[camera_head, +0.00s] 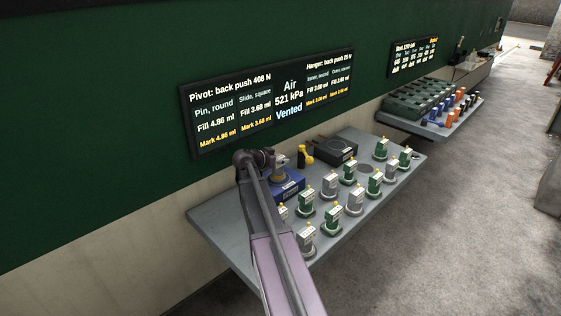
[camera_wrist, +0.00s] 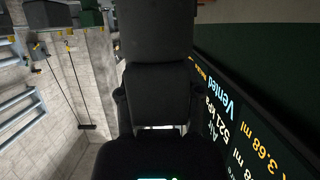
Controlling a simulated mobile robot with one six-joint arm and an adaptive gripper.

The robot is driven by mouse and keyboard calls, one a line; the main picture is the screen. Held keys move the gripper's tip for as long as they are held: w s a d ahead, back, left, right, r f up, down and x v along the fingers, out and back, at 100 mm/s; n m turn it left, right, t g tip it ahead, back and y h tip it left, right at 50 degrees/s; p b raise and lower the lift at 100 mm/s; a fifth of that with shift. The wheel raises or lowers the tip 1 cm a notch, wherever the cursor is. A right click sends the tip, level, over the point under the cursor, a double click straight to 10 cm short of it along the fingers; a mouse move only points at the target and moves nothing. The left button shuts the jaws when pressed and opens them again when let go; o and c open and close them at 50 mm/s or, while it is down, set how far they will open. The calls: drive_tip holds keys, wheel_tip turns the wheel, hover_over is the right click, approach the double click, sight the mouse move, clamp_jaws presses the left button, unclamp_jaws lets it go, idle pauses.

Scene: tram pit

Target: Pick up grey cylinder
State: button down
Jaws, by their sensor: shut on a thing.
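My gripper (camera_head: 269,160) is at the end of my arm, above the back left of the grey table (camera_head: 225,222). It is shut on what looks like a grey cylinder (camera_head: 280,172), partly hidden by my wrist. This cylinder is at the top of a blue block (camera_head: 287,188); I cannot tell whether it rests there or hangs just above. In the wrist view the dark gripper (camera_wrist: 158,110) fills the middle and hides the held thing. Other grey cylinders (camera_head: 354,203) with pale labels and yellow tops stand on the table, among similar green ones (camera_head: 375,184).
A dark box (camera_head: 336,150) and a small yellow piece (camera_head: 304,154) are at the table's back. A display (camera_head: 270,98) reading "Air 521 kPa Vented" hangs on the green wall close behind my gripper. A second shelf (camera_head: 430,122) holds green trays and blue and orange pieces.

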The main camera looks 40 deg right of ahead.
drive_tip(key=shift+r+p, duration=4.75)
drive_tip(key=shift+r, duration=0.1)
drive_tip(key=shift+s, duration=0.1)
